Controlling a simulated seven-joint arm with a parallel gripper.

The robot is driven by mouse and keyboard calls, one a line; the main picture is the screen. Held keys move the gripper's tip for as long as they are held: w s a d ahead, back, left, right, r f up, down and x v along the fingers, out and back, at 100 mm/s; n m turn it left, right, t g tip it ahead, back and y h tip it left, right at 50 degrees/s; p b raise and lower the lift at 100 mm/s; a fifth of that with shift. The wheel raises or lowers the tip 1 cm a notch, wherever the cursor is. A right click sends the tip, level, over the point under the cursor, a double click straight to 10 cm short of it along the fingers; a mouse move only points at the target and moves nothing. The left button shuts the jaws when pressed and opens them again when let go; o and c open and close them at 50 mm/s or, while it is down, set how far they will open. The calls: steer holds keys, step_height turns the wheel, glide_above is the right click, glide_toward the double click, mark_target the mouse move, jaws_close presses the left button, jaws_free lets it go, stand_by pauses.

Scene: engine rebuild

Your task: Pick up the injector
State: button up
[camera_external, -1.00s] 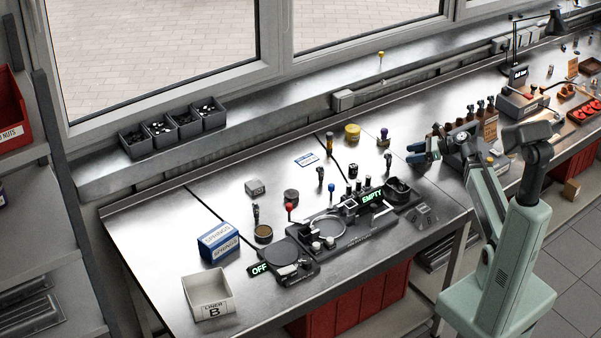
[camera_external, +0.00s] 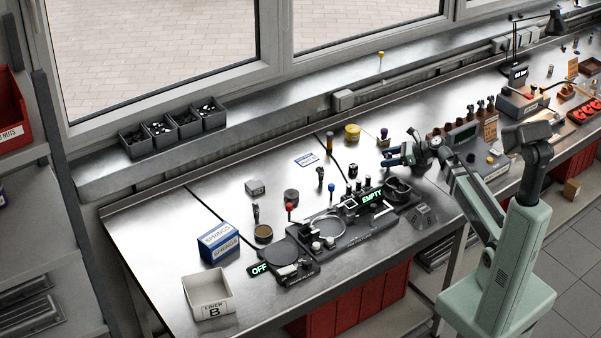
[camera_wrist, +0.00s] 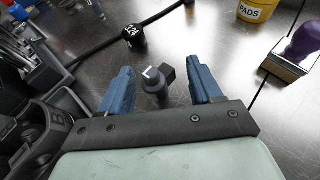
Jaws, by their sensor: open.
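In the wrist view a small upright dark grey part with a pale top and a black side piece, apparently the injector (camera_wrist: 153,82), stands on the steel bench. It lies between the two blue fingers of my gripper (camera_wrist: 158,70), with a gap on each side. My gripper is open and holds nothing. In the external view my gripper (camera_external: 391,156) is low over the back right of the bench, and its fingers hide the injector. Similar upright dark parts stand further left, one near the middle (camera_external: 320,177) and one by a round ring (camera_external: 256,212).
A purple-handled stamp (camera_wrist: 303,42) and a yellow PADS tub (camera_wrist: 257,12) stand close by on the right in the wrist view. A black part marked 324 (camera_wrist: 132,36) is ahead. The fixture with the EMPTY sign (camera_external: 372,198) lies left of my gripper in the external view.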

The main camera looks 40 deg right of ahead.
steer(key=shift+w+a+f, duration=0.3)
steer(key=shift+w+a, duration=0.15)
steer(key=c, duration=1)
